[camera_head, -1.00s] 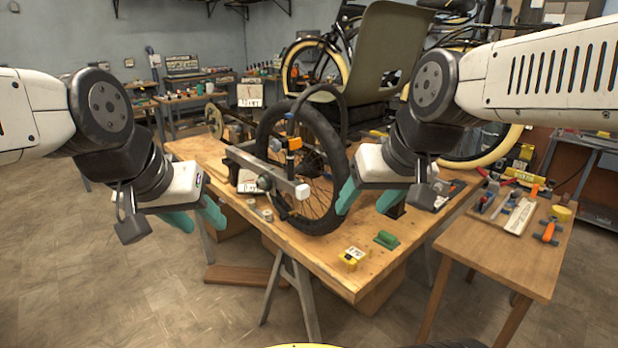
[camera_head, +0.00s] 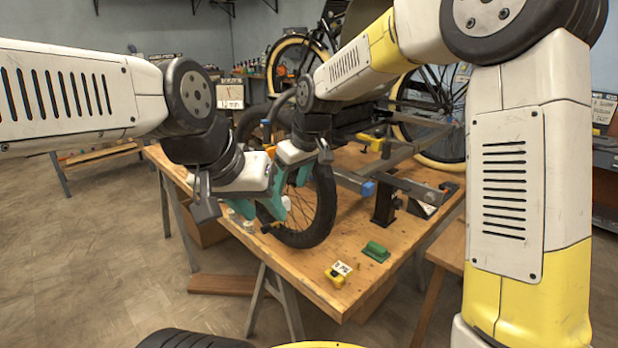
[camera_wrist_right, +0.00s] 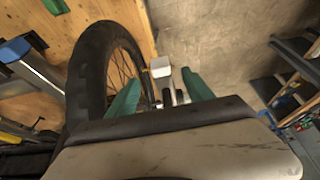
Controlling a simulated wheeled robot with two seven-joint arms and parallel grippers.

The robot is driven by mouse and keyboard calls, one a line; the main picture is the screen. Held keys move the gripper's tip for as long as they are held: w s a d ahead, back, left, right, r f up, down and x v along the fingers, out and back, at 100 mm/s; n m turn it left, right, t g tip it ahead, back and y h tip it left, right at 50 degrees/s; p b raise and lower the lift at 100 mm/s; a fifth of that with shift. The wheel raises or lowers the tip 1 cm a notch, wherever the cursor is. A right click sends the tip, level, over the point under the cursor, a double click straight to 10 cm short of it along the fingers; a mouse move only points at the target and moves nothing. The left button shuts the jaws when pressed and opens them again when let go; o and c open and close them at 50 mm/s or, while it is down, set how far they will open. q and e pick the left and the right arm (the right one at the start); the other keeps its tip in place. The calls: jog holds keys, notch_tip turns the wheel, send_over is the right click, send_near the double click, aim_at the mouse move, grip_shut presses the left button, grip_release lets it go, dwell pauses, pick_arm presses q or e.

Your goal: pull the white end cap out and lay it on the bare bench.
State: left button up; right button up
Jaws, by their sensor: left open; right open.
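The white end cap (camera_wrist_right: 160,67) sits on the end of the grey bar beside the wheel in the right wrist view. In the head view a small pale bit of it (camera_head: 286,202) shows among the teal fingers. My right gripper (camera_wrist_right: 160,77) is open, with one finger to each side of the cap and bar end; I cannot tell whether either touches. In the head view my right gripper (camera_head: 288,190) reaches down in front of the wheel. My left gripper (camera_head: 257,210) is open just left of and below it, and the two overlap in the picture.
The black-tyred wheel (camera_head: 322,205) stands close behind the grippers. Pale round pieces (camera_head: 249,227) lie near the bench edge below my left gripper.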

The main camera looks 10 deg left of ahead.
aim_at(285, 200)
jog(key=x, duration=0.6)
jog(key=shift+w+a+f, duration=0.1)
jog(key=shift+f, duration=0.3)
jog(key=shift+c, duration=0.2)
grip_shut()
jog(key=shift+s+d, duration=0.8)
jog(key=shift+d, duration=0.2)
jog(key=shift+s+d, duration=0.8)
jog(key=shift+d, duration=0.15)
jog(key=shift+r, duration=0.1)
